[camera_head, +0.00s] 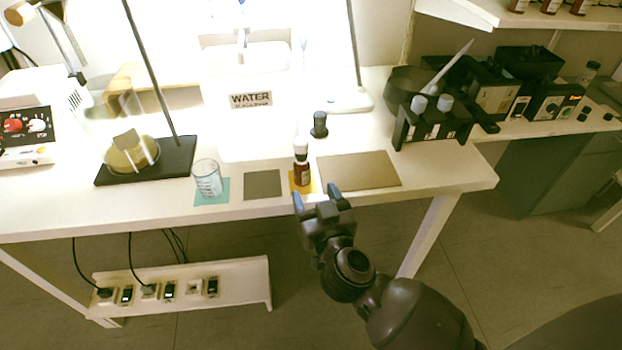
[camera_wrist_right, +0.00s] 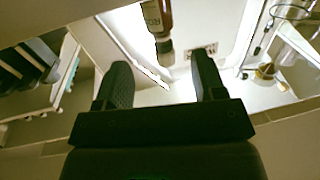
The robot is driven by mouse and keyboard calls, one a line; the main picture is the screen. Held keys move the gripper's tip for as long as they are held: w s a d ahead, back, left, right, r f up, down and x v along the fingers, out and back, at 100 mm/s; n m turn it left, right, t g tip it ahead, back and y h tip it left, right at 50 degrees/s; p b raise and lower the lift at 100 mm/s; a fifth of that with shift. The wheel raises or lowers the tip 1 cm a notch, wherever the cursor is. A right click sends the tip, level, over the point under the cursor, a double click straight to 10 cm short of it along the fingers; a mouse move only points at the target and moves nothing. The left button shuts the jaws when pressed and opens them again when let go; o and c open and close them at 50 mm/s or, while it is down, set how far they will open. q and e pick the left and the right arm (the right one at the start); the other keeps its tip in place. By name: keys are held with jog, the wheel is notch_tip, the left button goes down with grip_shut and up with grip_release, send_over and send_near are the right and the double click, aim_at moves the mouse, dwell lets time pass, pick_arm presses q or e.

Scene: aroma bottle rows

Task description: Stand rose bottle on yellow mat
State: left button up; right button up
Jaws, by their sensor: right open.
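The rose bottle (camera_head: 301,174) is a small red-brown bottle with a pale label and a white cap. In the head view it stands upright on the yellow mat (camera_head: 313,183), near the table's front edge. My right gripper (camera_head: 316,196) is open at that edge, just in front of the bottle and a little to its right. Nothing is between the fingers. My left gripper is out of view.
A glass beaker (camera_head: 207,178) stands on a teal mat (camera_head: 212,201) to the left. A bare olive mat (camera_head: 262,184) and a bare tan mat (camera_head: 360,170) flank the yellow one. A dark object (camera_head: 319,126) stands behind. A black rack (camera_head: 432,126) is right.

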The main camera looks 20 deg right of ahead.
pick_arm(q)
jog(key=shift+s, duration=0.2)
pick_arm(e)
jog(key=s, duration=0.2)
jog(key=shift+s+a, duration=0.15)
jog(key=shift+s, duration=0.15)
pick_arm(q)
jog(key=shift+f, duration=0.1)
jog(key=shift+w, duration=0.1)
